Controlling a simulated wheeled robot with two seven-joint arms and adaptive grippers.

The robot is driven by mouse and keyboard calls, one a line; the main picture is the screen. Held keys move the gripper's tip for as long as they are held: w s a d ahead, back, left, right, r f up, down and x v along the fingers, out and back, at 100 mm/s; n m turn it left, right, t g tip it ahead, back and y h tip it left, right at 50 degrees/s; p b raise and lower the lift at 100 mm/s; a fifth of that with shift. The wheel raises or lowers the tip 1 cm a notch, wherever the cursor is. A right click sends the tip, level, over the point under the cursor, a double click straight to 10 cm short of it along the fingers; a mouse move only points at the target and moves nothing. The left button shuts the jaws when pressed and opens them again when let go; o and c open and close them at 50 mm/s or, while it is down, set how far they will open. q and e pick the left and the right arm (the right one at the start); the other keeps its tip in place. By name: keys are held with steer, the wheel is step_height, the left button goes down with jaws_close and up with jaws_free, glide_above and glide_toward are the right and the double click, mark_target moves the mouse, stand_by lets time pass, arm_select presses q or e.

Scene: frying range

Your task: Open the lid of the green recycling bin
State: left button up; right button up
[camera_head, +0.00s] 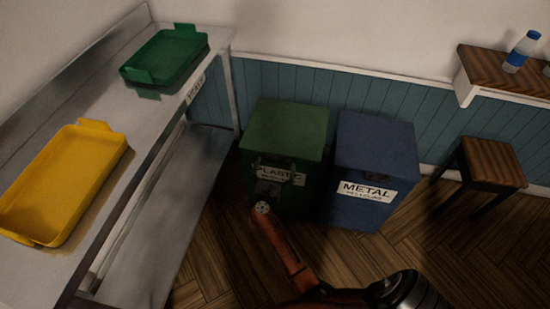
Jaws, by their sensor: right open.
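The green recycling bin (312,188) stands on the floor against the wall, with a label reading PLASTIC on its front. Its green lid (287,128) lies flat and closed on top. My right gripper (270,178) is open at the bin's front, just below the lid's front edge and in front of the label. It hides part of the label. A dark handle-like part shows near the fingertips; I cannot tell whether the fingers touch it. My left gripper is not in view.
A blue bin (372,150) labelled METAL stands close on the right. A metal counter (150,132) on the left holds a yellow tray (62,185) and a green tray (166,56). A wooden stool (492,164) and a shelf (500,74) with a bottle (522,50) are at right.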

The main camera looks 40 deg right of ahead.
steer(key=shift+x, duration=1.05)
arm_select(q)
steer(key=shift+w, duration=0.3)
